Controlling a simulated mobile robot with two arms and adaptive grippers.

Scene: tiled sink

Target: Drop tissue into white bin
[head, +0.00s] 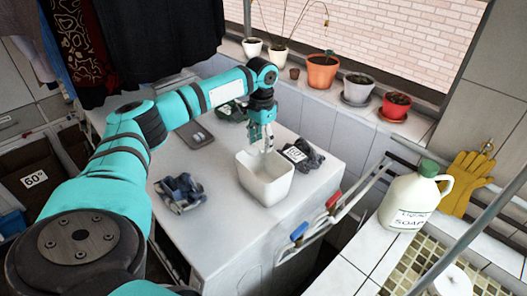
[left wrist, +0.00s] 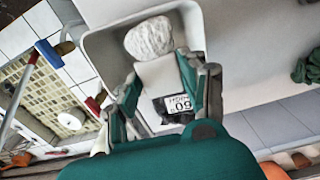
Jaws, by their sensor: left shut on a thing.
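The white bin (head: 265,188) stands open on the white machine top in the middle of the head view. Its rim also shows in the left wrist view (left wrist: 94,55). My left gripper (head: 267,148) points down over the bin's opening at its back side. In the left wrist view its two fingers (left wrist: 160,72) are shut on the crumpled white tissue (left wrist: 148,38), which shows at the fingertips against the bin's inside. In the head view the tissue is hard to tell from the pale fingers and bin. My right gripper is not in view.
Dark clothes with a label (head: 300,154) lie right behind the bin; blue-grey clothes (head: 181,192) lie to its left. A grey tray (head: 195,135) sits at the back. Brushes (head: 332,202) and a soap jug (head: 409,200) are at right. Potted plants (head: 322,72) line the sill.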

